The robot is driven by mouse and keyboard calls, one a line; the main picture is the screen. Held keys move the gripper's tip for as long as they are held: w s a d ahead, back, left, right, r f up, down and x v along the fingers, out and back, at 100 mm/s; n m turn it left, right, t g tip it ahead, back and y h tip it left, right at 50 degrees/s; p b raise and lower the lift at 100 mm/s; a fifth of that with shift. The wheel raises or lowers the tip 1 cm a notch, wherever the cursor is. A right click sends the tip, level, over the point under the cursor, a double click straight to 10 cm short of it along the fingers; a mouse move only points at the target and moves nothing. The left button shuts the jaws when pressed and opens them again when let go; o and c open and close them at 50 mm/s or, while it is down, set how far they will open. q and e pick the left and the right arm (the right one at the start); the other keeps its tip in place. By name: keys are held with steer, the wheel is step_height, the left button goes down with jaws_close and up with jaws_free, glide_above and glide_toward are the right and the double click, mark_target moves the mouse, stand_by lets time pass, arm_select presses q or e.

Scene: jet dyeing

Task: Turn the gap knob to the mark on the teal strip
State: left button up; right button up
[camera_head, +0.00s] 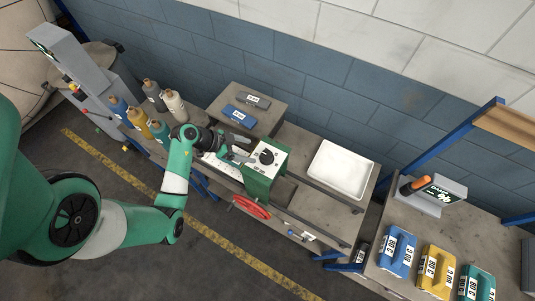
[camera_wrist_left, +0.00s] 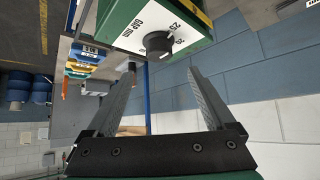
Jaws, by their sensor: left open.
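The gap knob (camera_head: 267,157) is a small black dial on the white top panel (camera_head: 257,169) of a green box (camera_head: 258,185) on the bench. In the left wrist view the knob (camera_wrist_left: 158,42) sits on a white face lettered GAP MM with numbers around it. I cannot make out a teal strip or its mark. My left gripper (camera_head: 243,150) is open and empty, just left of the knob and apart from it. In the left wrist view its fingertips (camera_wrist_left: 162,70) stand wide, with the knob ahead between them. My right gripper is not in view.
A red handwheel (camera_head: 252,206) is at the box's front. A white tray (camera_head: 342,165) lies to the right. Blue and grey labelled blocks (camera_head: 240,112) sit behind the gripper. Several bottles (camera_head: 158,129) stand at left. Another table (camera_head: 420,232) at right holds coloured labelled items.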

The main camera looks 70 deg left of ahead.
mark_target(266, 155)
arm_select(q)
steer(key=b+x, duration=0.2)
steer(key=x, duration=0.8)
steer(key=shift+w+d+f, duration=0.1)
